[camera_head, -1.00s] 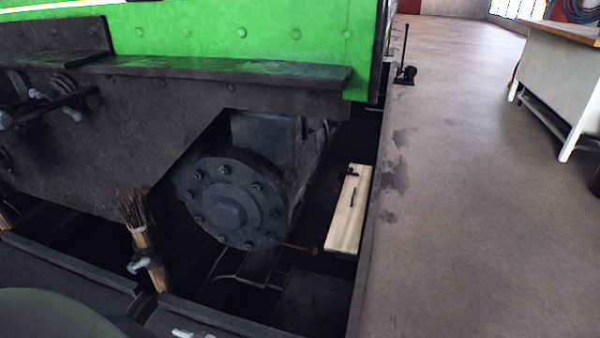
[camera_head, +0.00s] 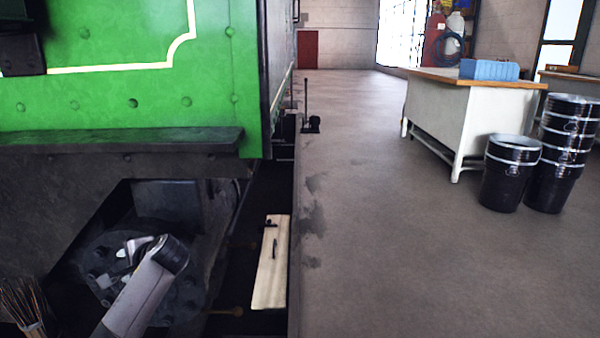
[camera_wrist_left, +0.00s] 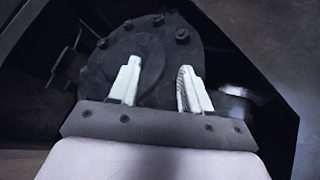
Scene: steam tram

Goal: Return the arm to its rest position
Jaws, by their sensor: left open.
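My left gripper (camera_head: 130,249) is in front of the tram's dark round bolted cylinder cover (camera_head: 187,295), its arm coming up from the lower edge of the head view. In the left wrist view its two pale fingers (camera_wrist_left: 157,85) stand well apart with nothing between them. The bolted cover (camera_wrist_left: 150,45) lies beyond the fingers; I cannot tell how far. My right gripper is in neither view.
The green tram body (camera_head: 130,85) stands at left above a dark running board (camera_head: 120,140). A pale plank (camera_head: 270,270) with small tools lies in the pit. A broom (camera_head: 25,305) stands at lower left. Black buckets (camera_head: 510,175) and a workbench (camera_head: 440,115) stand right.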

